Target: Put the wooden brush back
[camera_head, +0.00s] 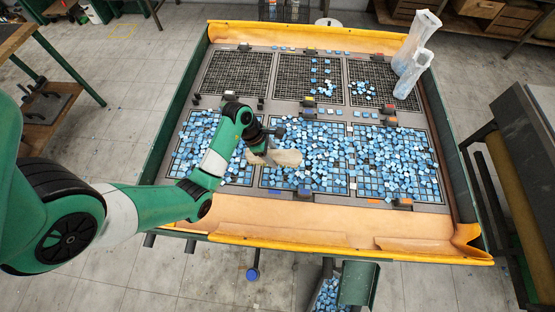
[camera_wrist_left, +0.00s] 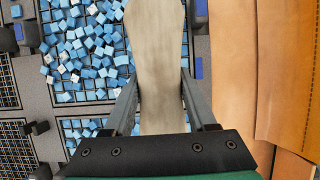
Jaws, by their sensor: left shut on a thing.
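The wooden brush (camera_head: 287,158) is pale and shows just to the right of my left gripper (camera_head: 262,157) over the tile-covered front grids. In the left wrist view the brush (camera_wrist_left: 158,70) runs up from between the two fingers of my left gripper (camera_wrist_left: 161,105), which are shut on its sides. Whether the brush touches the tiles cannot be told. My right gripper is in neither view.
Loose blue tiles (camera_head: 330,155) cover the front grids. The back grids (camera_head: 238,75) are mostly bare. Two clear plastic containers (camera_head: 412,75) stand at the table's back right. A tan leather apron (camera_head: 320,218) edges the table's front. A bin of tiles (camera_head: 328,295) hangs below.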

